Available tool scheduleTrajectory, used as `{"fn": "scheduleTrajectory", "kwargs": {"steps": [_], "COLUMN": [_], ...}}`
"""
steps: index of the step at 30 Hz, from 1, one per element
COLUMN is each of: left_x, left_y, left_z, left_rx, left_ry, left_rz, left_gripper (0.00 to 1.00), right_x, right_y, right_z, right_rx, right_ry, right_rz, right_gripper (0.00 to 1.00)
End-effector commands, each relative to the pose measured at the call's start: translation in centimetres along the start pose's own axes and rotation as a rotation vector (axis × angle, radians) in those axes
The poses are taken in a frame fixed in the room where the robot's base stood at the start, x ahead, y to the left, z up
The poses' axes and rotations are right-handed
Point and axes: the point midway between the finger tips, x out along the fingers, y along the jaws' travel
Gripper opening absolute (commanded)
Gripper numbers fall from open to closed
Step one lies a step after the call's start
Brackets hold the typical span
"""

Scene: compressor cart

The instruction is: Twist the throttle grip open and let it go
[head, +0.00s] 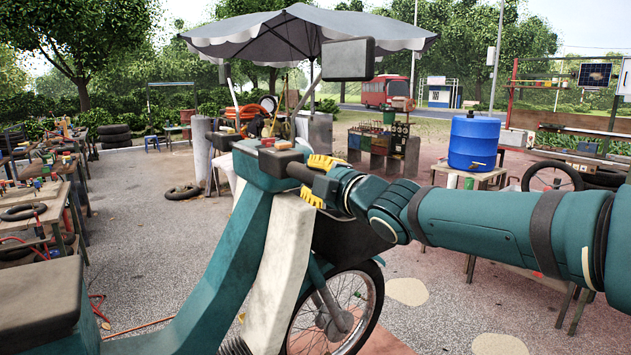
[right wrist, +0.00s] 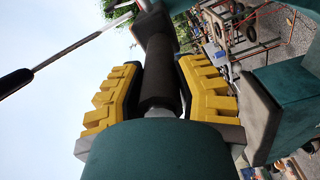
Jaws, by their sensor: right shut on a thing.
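The throttle grip (head: 300,172) is a dark cylinder on the right end of the handlebar of a teal and white moped (head: 237,235). My right gripper (head: 319,180) reaches in from the right and is shut on the grip, one yellow ribbed finger on each side. In the right wrist view, the grip (right wrist: 159,75) runs lengthwise between the two yellow finger pads (right wrist: 158,68). The grip's near end is partly hidden by my gripper. How far it is turned I cannot tell. My left gripper is not in view.
A dark mirror (head: 348,59) stands above the handlebar. The seat (head: 40,300) is at lower left. A blue barrel (head: 473,143) stands on a table behind my right arm. Workbenches line the left. The paved ground around the moped is mostly open.

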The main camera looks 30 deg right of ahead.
Motion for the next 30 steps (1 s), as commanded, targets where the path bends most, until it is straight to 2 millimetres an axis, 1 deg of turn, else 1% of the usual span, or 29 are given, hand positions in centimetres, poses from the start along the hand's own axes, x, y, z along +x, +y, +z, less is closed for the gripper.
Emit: {"fn": "scheduleTrajectory", "kwargs": {"steps": [8, 9, 11, 20, 23, 26, 30], "left_x": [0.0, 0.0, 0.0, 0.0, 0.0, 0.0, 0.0], "left_y": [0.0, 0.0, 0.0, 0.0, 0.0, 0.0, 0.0], "left_z": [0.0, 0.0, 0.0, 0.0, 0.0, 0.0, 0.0], "left_rx": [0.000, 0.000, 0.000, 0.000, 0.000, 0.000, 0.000], "left_ry": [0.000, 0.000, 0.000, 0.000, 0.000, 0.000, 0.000], "left_rz": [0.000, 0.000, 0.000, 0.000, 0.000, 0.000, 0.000], "left_gripper": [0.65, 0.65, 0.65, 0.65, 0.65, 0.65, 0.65], "right_x": [0.0, 0.0, 0.0, 0.0, -0.4, -1.4, -3.7], "right_y": [0.1, 0.1, 0.1, 0.1, 0.1, 0.2, 0.2], "right_z": [-0.1, -0.1, -0.1, 0.0, -0.1, -0.1, -0.1], "right_rx": [0.000, 0.000, 0.000, 0.001, 0.000, 0.000, -0.001], "right_ry": [0.001, 0.001, 0.001, 0.001, 0.001, 0.002, 0.002], "right_rz": [0.003, 0.003, 0.003, 0.001, 0.001, 0.004, 0.005], "right_gripper": [0.00, 0.43, 0.64, 0.65, 0.65, 0.65, 0.65]}}
